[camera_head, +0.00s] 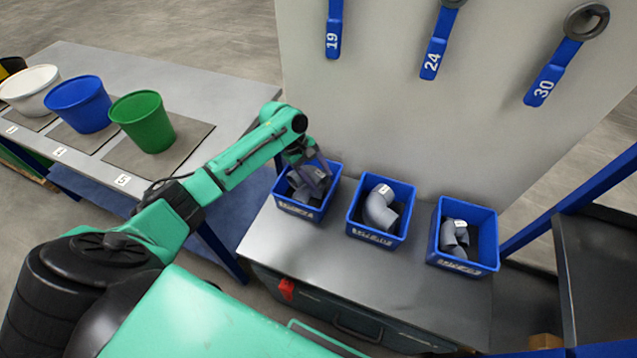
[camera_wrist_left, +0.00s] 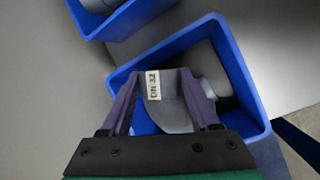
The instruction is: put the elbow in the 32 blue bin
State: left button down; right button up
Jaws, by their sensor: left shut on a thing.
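My left gripper (camera_head: 311,178) reaches down over the left blue bin (camera_head: 297,210). In the left wrist view the gripper (camera_wrist_left: 160,82) is shut on a grey elbow (camera_wrist_left: 172,112) with a white "DN 32" label. The held elbow is over or inside the bin (camera_wrist_left: 243,72); its exact height is unclear. Another grey fitting (camera_wrist_left: 208,72) lies in that bin behind it. In the head view the middle blue bin (camera_head: 376,237) and the right blue bin (camera_head: 462,264) hold grey elbows too. The bins' front labels are too small to read. My right gripper is out of view.
The bins stand on a grey bench (camera_head: 330,262) against a light panel (camera_head: 400,120) with blue wrenches marked 19, 24 and 30. A side table (camera_head: 190,85) at left holds green (camera_head: 145,122), blue (camera_head: 80,105) and white buckets.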

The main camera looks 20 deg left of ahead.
pick_arm(q)
notch_tip(320, 180, down, 3)
jog(key=shift+a+f, duration=0.1)
jog(key=shift+f, duration=0.1)
jog(key=shift+f, duration=0.15)
jog(key=shift+c, duration=0.6)
grip_release()
jog(key=v, duration=1.2)
